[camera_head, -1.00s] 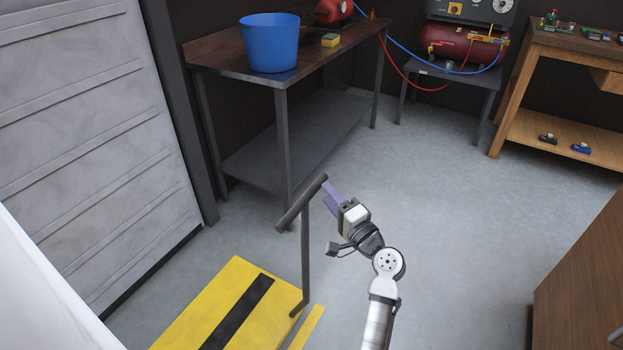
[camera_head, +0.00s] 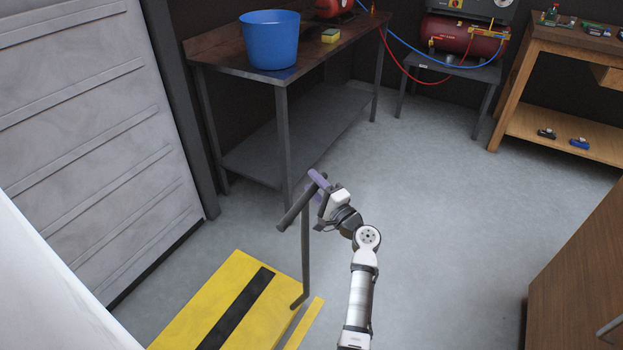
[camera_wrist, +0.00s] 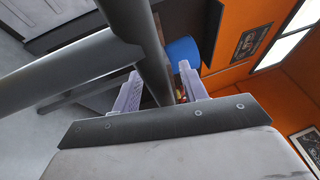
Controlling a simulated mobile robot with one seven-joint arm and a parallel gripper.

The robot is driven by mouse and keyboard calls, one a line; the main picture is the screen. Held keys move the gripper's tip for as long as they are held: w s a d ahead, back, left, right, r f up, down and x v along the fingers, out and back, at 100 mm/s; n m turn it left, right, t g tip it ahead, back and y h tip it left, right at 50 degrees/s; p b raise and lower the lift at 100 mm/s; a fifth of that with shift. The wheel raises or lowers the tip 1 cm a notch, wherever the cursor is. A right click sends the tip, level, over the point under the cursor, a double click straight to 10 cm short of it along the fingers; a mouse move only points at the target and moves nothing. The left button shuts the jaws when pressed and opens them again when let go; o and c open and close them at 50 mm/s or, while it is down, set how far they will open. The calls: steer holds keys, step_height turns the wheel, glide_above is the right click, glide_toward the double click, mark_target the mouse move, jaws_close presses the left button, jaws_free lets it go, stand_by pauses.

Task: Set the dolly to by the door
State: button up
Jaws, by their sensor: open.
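The dolly (camera_head: 205,296) is a yellow platform with a black stripe, standing on the floor at the lower left of the head view. Its grey upright handle (camera_head: 306,250) ends in a slanted crossbar (camera_head: 297,205). My gripper (camera_head: 317,184) is at the upper end of the crossbar, jaws open. In the wrist view a dark bar of the handle (camera_wrist: 150,60) runs between the two lilac fingers (camera_wrist: 160,90), with a gap to the right finger. A large grey ribbed door (camera_head: 90,150) stands to the left of the dolly.
A workbench (camera_head: 225,62) with a blue bucket (camera_head: 270,40) and a yellow sponge (camera_head: 330,36) stands behind the dolly. A red compressor (camera_head: 460,38) and a wooden shelf unit (camera_head: 560,140) are farther back. A brown cabinet (camera_head: 580,270) is at right. The middle floor is clear.

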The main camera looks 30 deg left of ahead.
steer(key=shift+w+a+r, duration=0.1)
steer(key=shift+w+a, duration=0.15)
steer(key=shift+a, duration=0.45)
jaws_close()
